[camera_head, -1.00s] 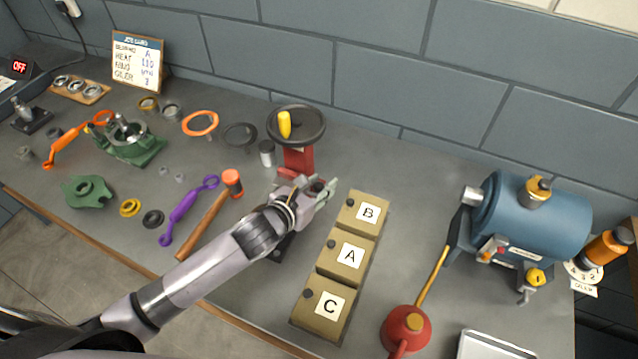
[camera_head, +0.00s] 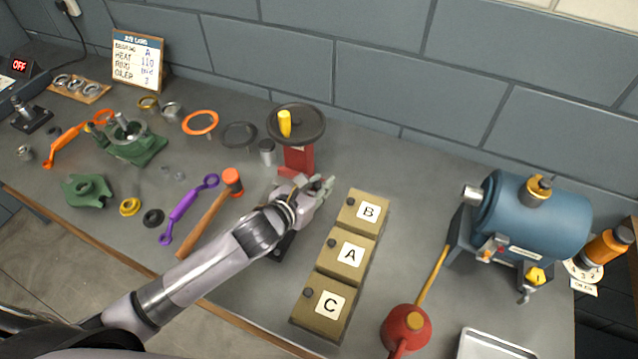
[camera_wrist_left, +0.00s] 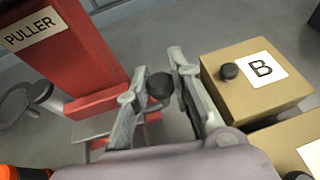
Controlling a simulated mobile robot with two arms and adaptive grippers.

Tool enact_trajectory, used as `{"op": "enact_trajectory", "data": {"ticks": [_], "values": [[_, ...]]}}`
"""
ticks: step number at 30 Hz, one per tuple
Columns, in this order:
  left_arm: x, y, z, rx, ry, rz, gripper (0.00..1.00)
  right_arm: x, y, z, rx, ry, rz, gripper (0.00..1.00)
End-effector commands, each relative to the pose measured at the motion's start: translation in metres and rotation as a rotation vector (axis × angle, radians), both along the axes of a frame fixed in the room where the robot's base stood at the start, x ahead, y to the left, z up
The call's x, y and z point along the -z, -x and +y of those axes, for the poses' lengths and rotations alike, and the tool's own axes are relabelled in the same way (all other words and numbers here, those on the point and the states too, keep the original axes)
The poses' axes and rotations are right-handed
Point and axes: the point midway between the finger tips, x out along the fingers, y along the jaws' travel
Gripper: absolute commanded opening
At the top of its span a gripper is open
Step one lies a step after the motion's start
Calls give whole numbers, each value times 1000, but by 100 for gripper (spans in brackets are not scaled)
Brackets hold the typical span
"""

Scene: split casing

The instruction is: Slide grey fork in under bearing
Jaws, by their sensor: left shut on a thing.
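The red puller (camera_head: 298,160) stands at the back middle of the bench, with a dark handwheel (camera_head: 296,122) and a yellow grip on top. In the left wrist view its red post (camera_wrist_left: 70,45) is at the left. My left gripper (camera_head: 322,188) is low beside the puller's base, just left of box B. In the left wrist view it (camera_wrist_left: 160,95) is shut on a black knob (camera_wrist_left: 160,86). Thin grey bars (camera_wrist_left: 95,142), perhaps the fork, show left of the fingers. The fork's prongs and any bearing in the puller are hidden. My right gripper is not in view.
Tan boxes B (camera_head: 364,211), A (camera_head: 345,252) and C (camera_head: 321,305) stand in a row close to the gripper's right. An orange-headed hammer (camera_head: 205,222) lies left of my arm. A red oil can (camera_head: 406,328) and a blue machine (camera_head: 530,215) stand farther right.

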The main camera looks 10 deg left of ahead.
Motion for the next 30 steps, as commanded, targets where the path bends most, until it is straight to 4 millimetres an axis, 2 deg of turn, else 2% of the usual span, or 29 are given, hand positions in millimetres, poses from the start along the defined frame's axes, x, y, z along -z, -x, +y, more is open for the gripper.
{"op": "enact_trajectory", "data": {"ticks": [7,15,18,27,28,30], "values": [[-1,5,1,0,-2,2,0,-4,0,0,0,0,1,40],[-1,55,11,0,-4,4,0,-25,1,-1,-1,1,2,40],[-1,64,13,-1,-2,2,0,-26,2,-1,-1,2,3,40],[1,66,13,0,-1,2,0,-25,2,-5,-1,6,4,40],[1,66,13,0,-1,2,22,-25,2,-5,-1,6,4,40],[1,66,13,0,-1,2,27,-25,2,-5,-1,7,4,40]]}}
